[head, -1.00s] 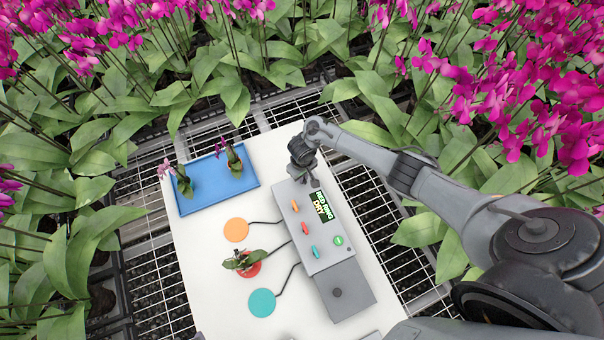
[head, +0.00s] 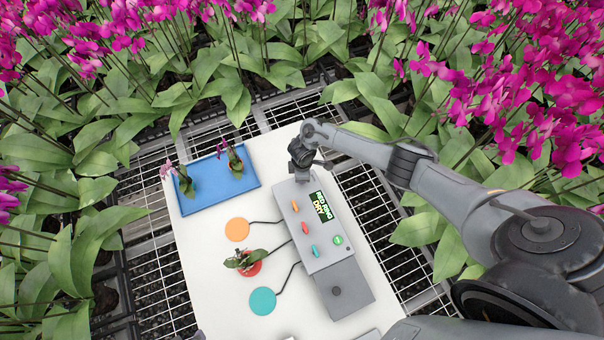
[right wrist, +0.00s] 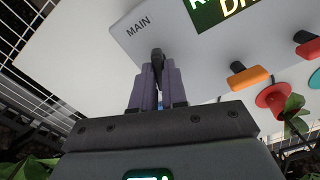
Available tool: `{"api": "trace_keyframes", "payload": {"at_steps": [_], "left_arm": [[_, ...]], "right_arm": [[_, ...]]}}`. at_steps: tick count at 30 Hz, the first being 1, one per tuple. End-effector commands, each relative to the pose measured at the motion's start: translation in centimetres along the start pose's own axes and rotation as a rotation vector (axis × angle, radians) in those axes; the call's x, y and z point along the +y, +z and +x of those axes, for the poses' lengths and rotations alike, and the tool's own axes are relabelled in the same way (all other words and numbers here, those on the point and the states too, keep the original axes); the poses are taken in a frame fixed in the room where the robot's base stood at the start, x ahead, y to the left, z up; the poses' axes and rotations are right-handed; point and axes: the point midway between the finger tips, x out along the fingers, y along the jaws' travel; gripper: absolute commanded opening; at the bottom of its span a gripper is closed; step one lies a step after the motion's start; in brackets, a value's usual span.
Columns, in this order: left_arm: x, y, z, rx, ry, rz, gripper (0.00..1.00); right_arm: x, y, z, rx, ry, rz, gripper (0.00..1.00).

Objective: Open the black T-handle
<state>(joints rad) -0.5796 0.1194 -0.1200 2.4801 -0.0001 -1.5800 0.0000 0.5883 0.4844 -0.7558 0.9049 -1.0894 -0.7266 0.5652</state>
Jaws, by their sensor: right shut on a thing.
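The black T-handle (right wrist: 157,60) stands on the grey control box beside the word MAIN in the right wrist view. My right gripper (right wrist: 157,85) is shut on it, with the fingers on both sides of the handle. In the head view my right gripper (head: 304,172) is at the far end of the grey control box (head: 343,289), and my wrist hides the handle there.
The box carries a lit display (head: 322,207) ending in DRY, an orange lever (head: 295,206), a red one (head: 305,228), a teal one (head: 315,252) and a green button (head: 338,240). A blue tray (head: 188,207) with two plants lies left. A potted plant stands on a red disc (head: 251,269).

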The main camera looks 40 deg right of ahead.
Motion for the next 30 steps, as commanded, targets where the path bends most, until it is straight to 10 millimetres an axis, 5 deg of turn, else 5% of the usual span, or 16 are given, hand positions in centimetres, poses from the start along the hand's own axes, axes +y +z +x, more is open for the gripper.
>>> {"api": "trace_keyframes", "payload": {"at_steps": [15,30], "left_arm": [[0.03,0.25,0.75,0.0,0.0,0.0,0.39],[0.04,0.29,0.87,0.0,0.0,0.0,0.39]], "right_arm": [[0.03,-0.01,0.02,0.0,0.0,-0.358,0.0],[0.02,-0.01,-0.04,0.0,0.0,-0.432,0.0]]}}
